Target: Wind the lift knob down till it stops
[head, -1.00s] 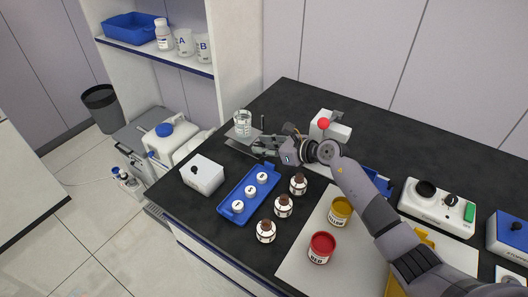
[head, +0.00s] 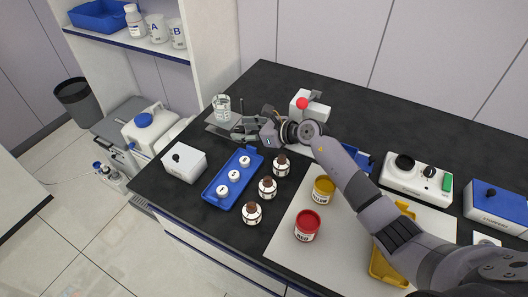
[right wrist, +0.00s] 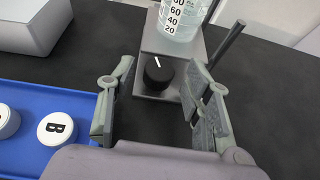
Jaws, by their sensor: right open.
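The lift knob (right wrist: 158,73) is black and round with a white line on its face, on the front of a small grey lift (right wrist: 150,42). A glass beaker with a printed scale (right wrist: 181,18) stands on the lift; the beaker also shows in the head view (head: 222,107). My right gripper (head: 241,131) is at the lift's front, its fingers partly hiding it in the head view. In the right wrist view its jaws are open, one finger on each side of the knob, with visible gaps. My left gripper is not in view.
A blue tray (head: 211,195) with white-capped vials and several brown bottles (head: 267,189) lie in front of my right gripper. A white box (head: 184,164) stands to its left. A thin upright rod (right wrist: 227,43) stands right of the knob.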

